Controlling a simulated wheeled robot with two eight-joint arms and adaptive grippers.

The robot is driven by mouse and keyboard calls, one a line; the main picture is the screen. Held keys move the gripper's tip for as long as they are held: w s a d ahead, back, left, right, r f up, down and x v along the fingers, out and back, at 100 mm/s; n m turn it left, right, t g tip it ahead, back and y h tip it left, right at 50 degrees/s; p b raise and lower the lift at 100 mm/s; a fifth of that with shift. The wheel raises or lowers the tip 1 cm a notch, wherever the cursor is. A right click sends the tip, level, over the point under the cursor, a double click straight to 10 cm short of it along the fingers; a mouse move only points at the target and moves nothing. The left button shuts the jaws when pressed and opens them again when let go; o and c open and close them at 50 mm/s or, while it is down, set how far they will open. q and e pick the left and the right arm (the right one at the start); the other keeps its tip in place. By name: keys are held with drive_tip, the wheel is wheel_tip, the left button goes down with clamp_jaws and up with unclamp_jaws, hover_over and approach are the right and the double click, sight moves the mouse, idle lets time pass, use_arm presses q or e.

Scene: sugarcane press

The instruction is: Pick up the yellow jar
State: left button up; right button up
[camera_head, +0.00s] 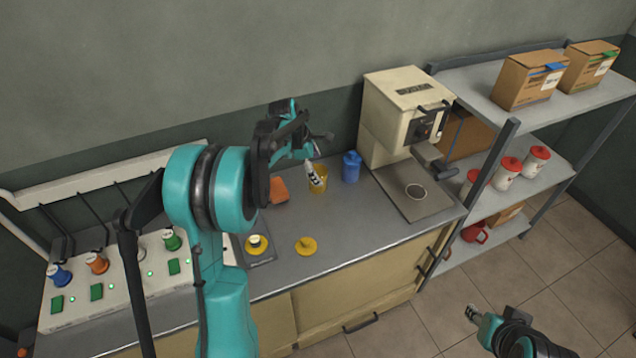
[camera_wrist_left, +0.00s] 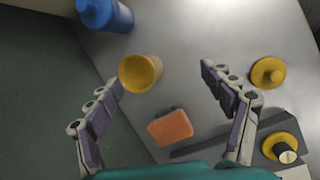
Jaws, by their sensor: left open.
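The yellow jar (camera_head: 322,187) stands open-topped on the grey counter, partly hidden behind my left gripper in the head view. In the left wrist view the yellow jar (camera_wrist_left: 140,73) lies beyond the fingertips, nearer the left finger. My left gripper (camera_head: 315,172) is open and empty above the counter by the jar; its two spread fingers show in the left wrist view (camera_wrist_left: 162,78). My right gripper (camera_head: 477,315) is at the lower right over the floor, away from the counter, and its jaws are too small to judge.
An orange sponge (camera_head: 278,190) lies left. A yellow lid (camera_head: 306,246) lies near the front edge. A shelf (camera_head: 545,115) with boxes and red-lidded jars stands right.

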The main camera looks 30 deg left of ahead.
sight(312, 190)
use_arm(q)
drive_tip(key=w+a+f+n, duration=0.1)
drive_tip(key=f, duration=0.2)
drive_tip(key=w+a+f+n, duration=0.1)
drive_tip(key=f+n, duration=0.1)
drive_tip(key=f, duration=0.1)
drive_tip(key=w+a+f+n+b, duration=0.1)
drive_tip(key=w+f, duration=0.1)
drive_tip(key=f, duration=0.1)
drive_tip(key=shift+a+h, duration=0.3)
drive_tip(key=shift+a, duration=0.1)
drive_tip(key=x, duration=0.1)
drive_tip(key=b+x, duration=0.1)
drive_tip(key=x, duration=0.1)
drive_tip(key=b+x, duration=0.1)
drive_tip(key=x, duration=0.1)
drive_tip(key=shift+w+r, duration=0.1)
drive_tip(key=shift+w, duration=0.2)
drive_tip(key=shift+r, duration=0.1)
drive_tip(key=c, duration=1.5)
drive_tip(key=shift+r, duration=0.1)
